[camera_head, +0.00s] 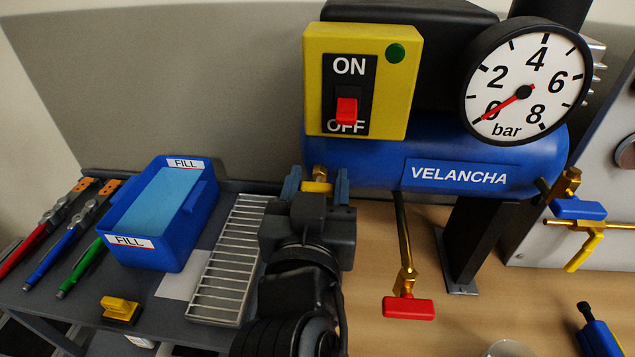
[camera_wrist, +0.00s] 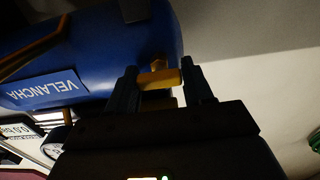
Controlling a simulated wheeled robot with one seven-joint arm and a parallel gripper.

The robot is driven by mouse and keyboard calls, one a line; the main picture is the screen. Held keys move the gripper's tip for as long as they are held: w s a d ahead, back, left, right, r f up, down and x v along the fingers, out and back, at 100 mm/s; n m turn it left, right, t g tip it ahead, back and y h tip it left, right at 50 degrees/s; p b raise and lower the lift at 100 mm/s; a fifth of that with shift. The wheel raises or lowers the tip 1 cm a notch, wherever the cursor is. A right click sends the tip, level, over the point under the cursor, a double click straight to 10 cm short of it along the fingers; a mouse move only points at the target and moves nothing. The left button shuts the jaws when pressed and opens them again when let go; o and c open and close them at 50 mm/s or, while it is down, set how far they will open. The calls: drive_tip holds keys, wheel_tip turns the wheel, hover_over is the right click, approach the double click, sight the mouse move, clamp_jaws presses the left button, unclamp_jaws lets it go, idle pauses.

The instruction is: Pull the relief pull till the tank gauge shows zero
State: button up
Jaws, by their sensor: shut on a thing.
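The yellow relief pull (camera_head: 317,187) sits below a brass fitting at the left end of the blue VELANCHA tank (camera_head: 545,150). My gripper (camera_head: 316,184) has one finger at each end of the pull and is shut on it. The wrist view shows the pull (camera_wrist: 160,78) between the two fingers (camera_wrist: 162,85), with the brass fitting behind it. The round tank gauge (camera_head: 548,62) stands at upper right. Its red needle points to the lower left, at the 0 mark.
A yellow box with a red switch (camera_head: 347,110) at OFF is above the gripper. A brass pipe with a red-handled valve (camera_head: 409,308) hangs to the right. A blue FILL bin (camera_head: 152,254) and a wire rack (camera_head: 222,275) are left.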

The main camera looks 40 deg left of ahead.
drive_tip(key=shift+s+d+f+b, duration=0.1)
drive_tip(key=shift+s+d+b, duration=0.3)
drive_tip(key=shift+s, duration=0.2)
clamp_jaws()
drive_tip(key=o, duration=1.3)
unclamp_jaws()
drive_tip(key=shift+o, duration=0.2)
drive_tip(key=b+v, duration=0.1)
drive_tip(key=v, duration=0.6)
drive_tip(key=shift+s, duration=0.4)
drive_tip(key=shift+d, duration=0.15)
